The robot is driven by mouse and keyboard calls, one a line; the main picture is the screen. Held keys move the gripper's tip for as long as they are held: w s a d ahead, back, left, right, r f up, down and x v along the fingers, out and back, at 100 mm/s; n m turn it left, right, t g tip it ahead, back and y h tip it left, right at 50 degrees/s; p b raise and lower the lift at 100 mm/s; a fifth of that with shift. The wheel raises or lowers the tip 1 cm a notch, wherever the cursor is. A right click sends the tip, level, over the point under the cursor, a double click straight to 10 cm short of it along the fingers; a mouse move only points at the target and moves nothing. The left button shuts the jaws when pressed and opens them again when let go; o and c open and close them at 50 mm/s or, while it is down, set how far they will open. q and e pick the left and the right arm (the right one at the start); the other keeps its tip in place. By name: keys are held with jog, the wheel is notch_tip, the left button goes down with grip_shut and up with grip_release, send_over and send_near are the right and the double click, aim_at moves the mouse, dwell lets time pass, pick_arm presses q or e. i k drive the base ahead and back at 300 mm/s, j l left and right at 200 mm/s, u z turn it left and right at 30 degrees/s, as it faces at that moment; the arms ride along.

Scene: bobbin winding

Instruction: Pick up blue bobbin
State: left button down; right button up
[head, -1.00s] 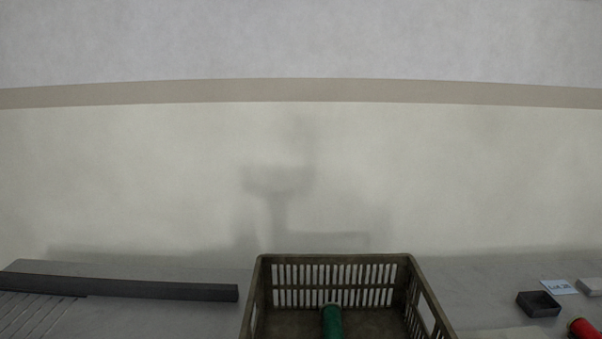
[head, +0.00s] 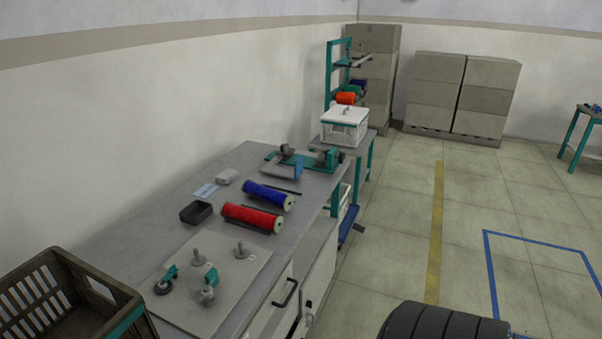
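The blue bobbin (head: 269,195) lies on its side on the grey bench, with pale ends. It sits just behind a red bobbin (head: 252,217), which lies roughly parallel to it. A thin dark rod shows by the blue bobbin's far side. Neither of my grippers is in view, so how they stand to the bobbin cannot be seen.
A brown crate (head: 118,287) stands at the near left. A pale board with metal posts (head: 205,288), a black tray (head: 196,212) and a teal-and-grey device (head: 325,160) share the bench. A white crate (head: 345,129) stands beyond. Open floor (head: 400,230) lies right of the bench.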

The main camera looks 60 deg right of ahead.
aim_at(284, 201)
jog(key=z, duration=1.55)
